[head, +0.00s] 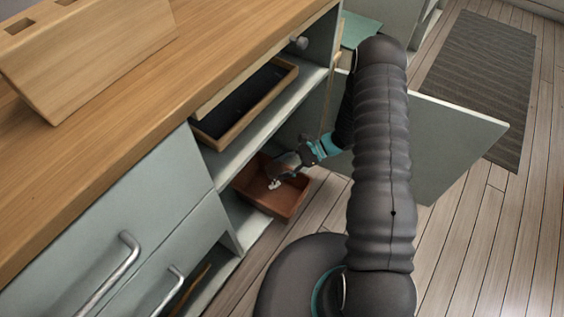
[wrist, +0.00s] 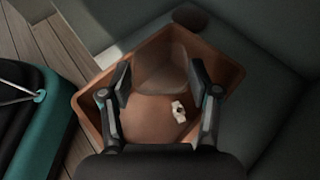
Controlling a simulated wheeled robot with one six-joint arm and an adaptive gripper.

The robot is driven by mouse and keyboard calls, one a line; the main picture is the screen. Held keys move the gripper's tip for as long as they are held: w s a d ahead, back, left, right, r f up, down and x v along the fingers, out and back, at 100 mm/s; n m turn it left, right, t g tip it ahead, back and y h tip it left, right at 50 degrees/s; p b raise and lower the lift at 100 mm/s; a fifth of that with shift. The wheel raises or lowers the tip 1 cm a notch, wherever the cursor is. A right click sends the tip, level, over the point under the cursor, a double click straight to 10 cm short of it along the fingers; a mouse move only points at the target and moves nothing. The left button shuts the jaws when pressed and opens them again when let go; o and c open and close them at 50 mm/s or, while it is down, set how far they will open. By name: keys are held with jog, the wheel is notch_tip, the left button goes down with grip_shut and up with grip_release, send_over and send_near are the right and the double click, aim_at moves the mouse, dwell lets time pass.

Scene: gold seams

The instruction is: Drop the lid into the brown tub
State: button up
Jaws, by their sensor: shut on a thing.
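The brown tub (head: 283,204) stands in the low open compartment of the cabinet, jutting a little past its front edge. It also shows in the wrist view (wrist: 88,103). My gripper (head: 284,172) is over the tub. In the wrist view its fingers (wrist: 160,82) are set wide on both sides of a see-through, smoky lid (wrist: 160,68), and hold it over the tub's opening.
A wooden tray with a dark inside (head: 262,112) sits on the shelf above the tub. An open grey-green door (head: 440,140) stands to the right behind my arm. A wooden block (head: 90,50) is on the countertop. Plank floor and a dark mat (head: 478,80) lie to the right.

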aim_at(282, 169)
jog(key=shift+f+b, duration=1.35)
jog(key=shift+f, duration=1.45)
jog(key=o, duration=0.8)
notch_tip(282, 169, up, 10)
jog(key=shift+r, duration=0.1)
jog(key=shift+f, duration=0.2)
